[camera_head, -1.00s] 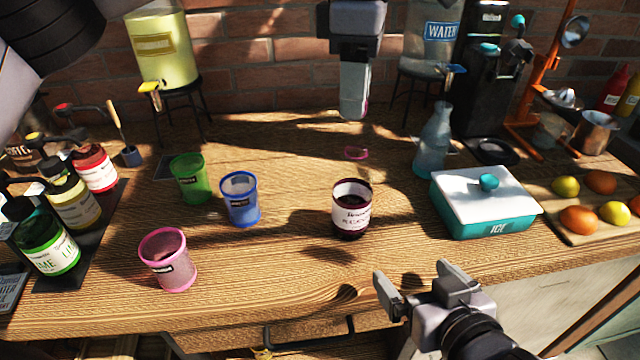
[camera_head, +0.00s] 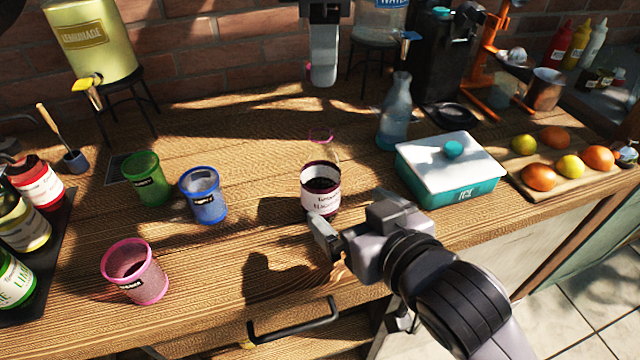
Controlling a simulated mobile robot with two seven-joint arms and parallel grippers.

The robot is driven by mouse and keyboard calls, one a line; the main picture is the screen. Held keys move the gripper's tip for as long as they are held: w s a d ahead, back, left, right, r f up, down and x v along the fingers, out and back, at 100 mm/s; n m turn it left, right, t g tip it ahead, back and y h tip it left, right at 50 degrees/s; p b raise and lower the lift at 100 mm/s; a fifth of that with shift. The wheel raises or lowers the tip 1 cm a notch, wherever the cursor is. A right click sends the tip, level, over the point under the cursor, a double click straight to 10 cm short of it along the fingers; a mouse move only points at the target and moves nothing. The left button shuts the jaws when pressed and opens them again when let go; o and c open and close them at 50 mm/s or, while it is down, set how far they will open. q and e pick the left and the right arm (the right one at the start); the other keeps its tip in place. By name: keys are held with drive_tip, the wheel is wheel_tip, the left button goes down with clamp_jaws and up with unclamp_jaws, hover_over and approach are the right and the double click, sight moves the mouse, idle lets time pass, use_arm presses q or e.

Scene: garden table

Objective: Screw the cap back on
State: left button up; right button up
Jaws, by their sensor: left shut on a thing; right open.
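An open jar (camera_head: 319,200) with a white label and dark rim stands upright on the table, dark inside, with no cap on it. My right gripper (camera_head: 338,222) is open just in front of the jar at its lower right, partly overlapping it in view. I cannot tell whether it touches the jar. My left gripper (camera_head: 323,78) is above the back of the table, beyond the jar, pointing down. A thin pink ring (camera_head: 320,135) shows on the table behind the jar.
A teal ice box (camera_head: 462,190) and a glass bottle (camera_head: 394,115) stand right of the jar. Green (camera_head: 148,180), blue (camera_head: 205,197) and pink (camera_head: 135,272) cups stand left. A lemonade dispenser (camera_head: 92,40) is at the back left. Fruit lies on a board at right.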

sight(321, 186)
drive_tip(key=x, duration=1.1)
drive_tip(key=shift+w+a+f, duration=0.1)
drive_tip(key=shift+a+f, duration=0.05)
drive_tip(key=shift+f, duration=0.05)
drive_tip(key=c, duration=1.5)
use_arm(q)
drive_tip(key=shift+f, duration=2.5)
